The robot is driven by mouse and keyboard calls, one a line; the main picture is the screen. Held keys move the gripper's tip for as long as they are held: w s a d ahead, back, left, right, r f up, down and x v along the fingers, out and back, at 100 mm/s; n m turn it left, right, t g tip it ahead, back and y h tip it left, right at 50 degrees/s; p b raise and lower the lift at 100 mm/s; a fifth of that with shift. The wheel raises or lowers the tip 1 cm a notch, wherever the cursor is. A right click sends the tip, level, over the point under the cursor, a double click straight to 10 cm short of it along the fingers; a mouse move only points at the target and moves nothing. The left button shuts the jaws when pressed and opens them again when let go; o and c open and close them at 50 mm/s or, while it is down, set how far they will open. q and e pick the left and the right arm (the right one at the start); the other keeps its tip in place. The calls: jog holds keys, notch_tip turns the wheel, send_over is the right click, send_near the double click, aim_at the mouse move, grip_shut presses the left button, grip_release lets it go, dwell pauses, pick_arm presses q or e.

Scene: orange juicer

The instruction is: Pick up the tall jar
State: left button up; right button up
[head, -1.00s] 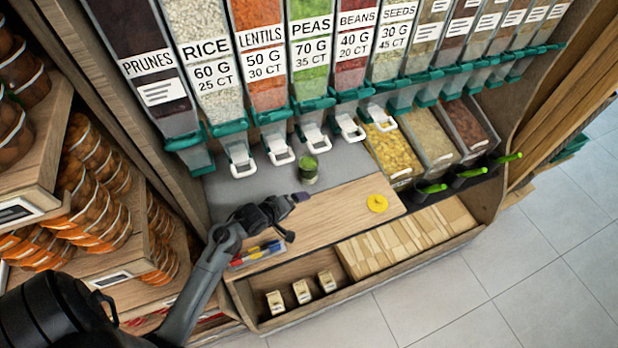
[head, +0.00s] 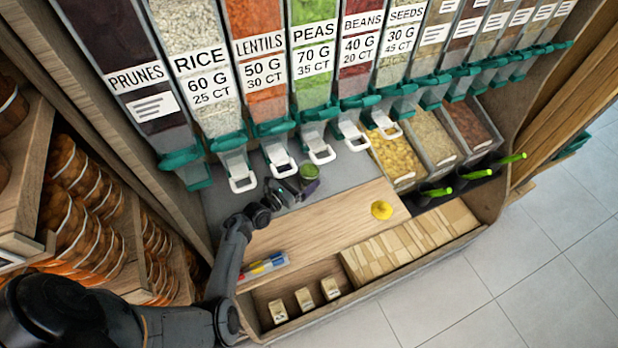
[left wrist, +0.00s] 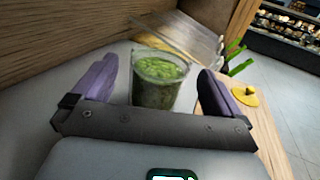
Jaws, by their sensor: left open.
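The tall jar (head: 308,172) is a clear, upright jar filled with green contents, standing on the grey counter under the dispensers. In the left wrist view the jar (left wrist: 158,85) is between my two purple fingers, slightly beyond them, with a gap on each side. My left gripper (head: 293,188) is open and close in front of the jar. The lower part of the jar is partly hidden by the gripper in both views. My right gripper is not in view.
Dispenser spouts with white handles (head: 283,165) hang just behind the jar. A yellow lid-like piece (head: 381,209) lies on the wooden board (head: 330,215). Bins with green-handled scoops (head: 437,192) stand to the right. Markers (head: 263,266) lie in front.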

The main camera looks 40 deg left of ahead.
aim_at(313, 166)
pick_arm(q)
jog(key=w, duration=0.2)
jog(key=w+b, duration=0.1)
jog(key=w, duration=0.1)
jog(key=shift+w+d, duration=0.2)
jog(key=shift+w, duration=0.15)
jog(key=shift+w+b, duration=0.3)
jog(key=shift+w, duration=0.15)
jog(key=shift+c, duration=0.2)
jog(key=c, duration=1.7)
grip_shut()
